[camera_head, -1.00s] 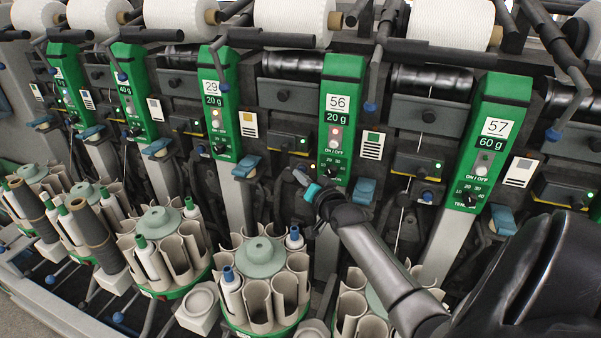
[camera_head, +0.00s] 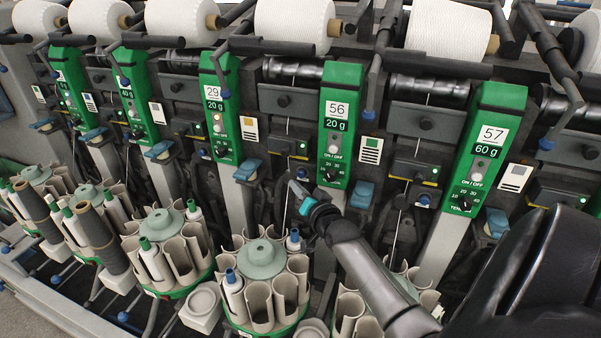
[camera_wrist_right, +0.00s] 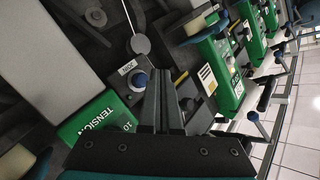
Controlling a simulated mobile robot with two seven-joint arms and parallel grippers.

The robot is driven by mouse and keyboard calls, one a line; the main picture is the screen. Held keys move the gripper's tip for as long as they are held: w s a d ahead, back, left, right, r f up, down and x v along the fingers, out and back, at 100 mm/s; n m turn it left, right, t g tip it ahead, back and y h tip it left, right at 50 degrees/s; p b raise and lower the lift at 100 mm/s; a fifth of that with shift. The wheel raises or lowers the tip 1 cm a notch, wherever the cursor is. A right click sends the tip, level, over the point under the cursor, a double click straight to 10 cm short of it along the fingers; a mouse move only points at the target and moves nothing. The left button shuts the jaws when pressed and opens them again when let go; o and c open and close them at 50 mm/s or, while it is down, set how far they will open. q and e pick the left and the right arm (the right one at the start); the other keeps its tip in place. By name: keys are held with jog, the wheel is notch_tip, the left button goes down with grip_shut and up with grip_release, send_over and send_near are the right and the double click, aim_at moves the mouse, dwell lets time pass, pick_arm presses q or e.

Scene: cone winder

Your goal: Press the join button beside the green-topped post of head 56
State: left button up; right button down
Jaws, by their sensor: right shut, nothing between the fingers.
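The green-topped post of head 56 (camera_head: 340,120) stands right of centre in the head view, with a number plate, a pale lamp and a dial. Left of it is a dark box (camera_head: 287,145) with a lit green lamp. A small round button (camera_head: 302,172) sits just below that box. My right gripper (camera_head: 294,187) is shut and empty, its fingertips just below and left of the button. In the right wrist view, a blue-capped button (camera_wrist_right: 139,78) with a small label stands beside the shut fingers (camera_wrist_right: 166,80). Whether they touch it is unclear. My left gripper is out of view.
The post of head 57 (camera_head: 485,150) stands to the right and the post of head 29 (camera_head: 221,110) to the left. A blue lever (camera_head: 361,195) sticks out right of post 56. A round bobbin magazine (camera_head: 262,260) stands below my right gripper.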

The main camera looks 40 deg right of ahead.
jog(key=a, duration=0.1)
jog(key=s+a+p, duration=0.1)
jog(key=a+p, duration=0.1)
jog(key=shift+s+a, duration=0.1)
jog(key=shift+s, duration=0.25)
dwell(0.6)
